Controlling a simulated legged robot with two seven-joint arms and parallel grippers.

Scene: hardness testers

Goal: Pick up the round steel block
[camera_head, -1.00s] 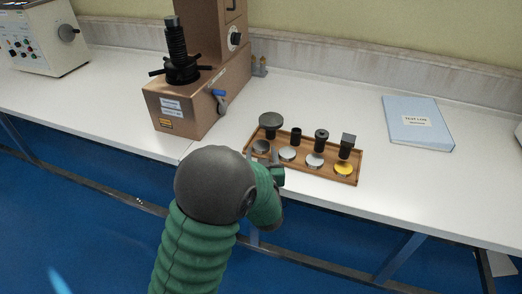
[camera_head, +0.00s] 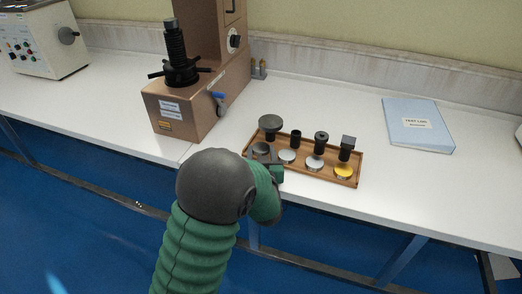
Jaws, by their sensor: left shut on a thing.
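A wooden tray (camera_head: 350,182) on the white bench holds round metal blocks along its front side. The leftmost block is a darker grey round steel block (camera_head: 261,147). My left gripper (camera_head: 265,157) is at the tray's left front end, shut on this block; its fingers are small and partly hidden by my green arm. Two silver round blocks (camera_head: 287,156) (camera_head: 314,163) and a gold-coloured one (camera_head: 343,172) lie to the right in the tray. I cannot tell whether the held block is clear of the tray floor. My right gripper is not in view.
Dark fittings stand along the tray's back side: a wide round-topped one (camera_head: 271,122), two cylindrical ones (camera_head: 321,138) and a square-topped one (camera_head: 347,143). A brown hardness tester (camera_head: 190,105) stands behind left. A blue folder (camera_head: 418,128) lies right. Bench between is clear.

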